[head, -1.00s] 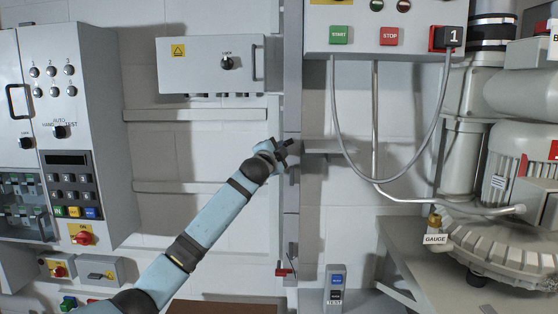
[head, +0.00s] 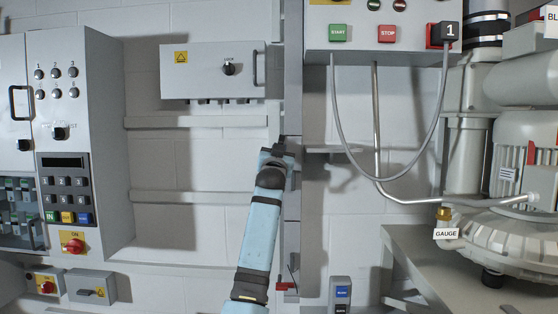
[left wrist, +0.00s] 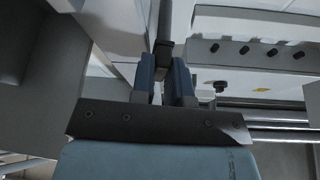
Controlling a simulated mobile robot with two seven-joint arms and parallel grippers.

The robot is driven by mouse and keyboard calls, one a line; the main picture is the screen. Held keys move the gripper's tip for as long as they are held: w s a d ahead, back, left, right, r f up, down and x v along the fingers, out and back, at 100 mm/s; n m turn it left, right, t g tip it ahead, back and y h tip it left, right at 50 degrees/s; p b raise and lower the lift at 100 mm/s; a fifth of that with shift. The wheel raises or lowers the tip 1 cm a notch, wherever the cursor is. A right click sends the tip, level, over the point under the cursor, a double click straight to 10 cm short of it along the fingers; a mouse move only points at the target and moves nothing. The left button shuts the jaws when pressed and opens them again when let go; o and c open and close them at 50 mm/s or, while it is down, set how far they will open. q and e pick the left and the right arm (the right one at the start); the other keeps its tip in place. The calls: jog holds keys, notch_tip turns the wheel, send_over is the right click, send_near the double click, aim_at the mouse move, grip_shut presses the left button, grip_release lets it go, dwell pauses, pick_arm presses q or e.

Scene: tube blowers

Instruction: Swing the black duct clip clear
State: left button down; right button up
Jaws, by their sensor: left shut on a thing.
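My left gripper (head: 278,150) is at the grey vertical duct (head: 292,205) in the middle of the head view, with its arm coming up from below. In the left wrist view the two blue-grey fingers of the gripper (left wrist: 166,78) are closed around a dark bar, the black duct clip (left wrist: 165,25), which extends away from the fingertips. In the head view the clip is mostly hidden by the gripper and too small to make out. My right gripper is in neither view.
A grey box (head: 212,72) hangs left of the duct. A START/STOP panel (head: 362,38) with a looping cable is at upper right. A blower (head: 520,235) stands on a bench at right. A control cabinet (head: 100,130) is at left. A red-handled part (head: 286,286) is low on the duct.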

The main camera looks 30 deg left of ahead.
pick_arm(q)
jog(key=n+y+b, duration=0.1)
jog(key=n, duration=0.2)
jog(key=shift+g, duration=0.4)
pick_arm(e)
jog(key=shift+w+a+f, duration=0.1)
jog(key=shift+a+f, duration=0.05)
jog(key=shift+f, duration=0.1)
pick_arm(q)
jog(key=shift+n+y, duration=0.3)
jog(key=shift+n, duration=0.1)
jog(key=c, duration=1.1)
grip_release()
jog(key=b+v, duration=0.2)
jog(key=v, duration=1.1)
jog(key=shift+s+d+f, duration=0.1)
jog(key=shift+s+d, duration=0.1)
jog(key=shift+s, duration=0.15)
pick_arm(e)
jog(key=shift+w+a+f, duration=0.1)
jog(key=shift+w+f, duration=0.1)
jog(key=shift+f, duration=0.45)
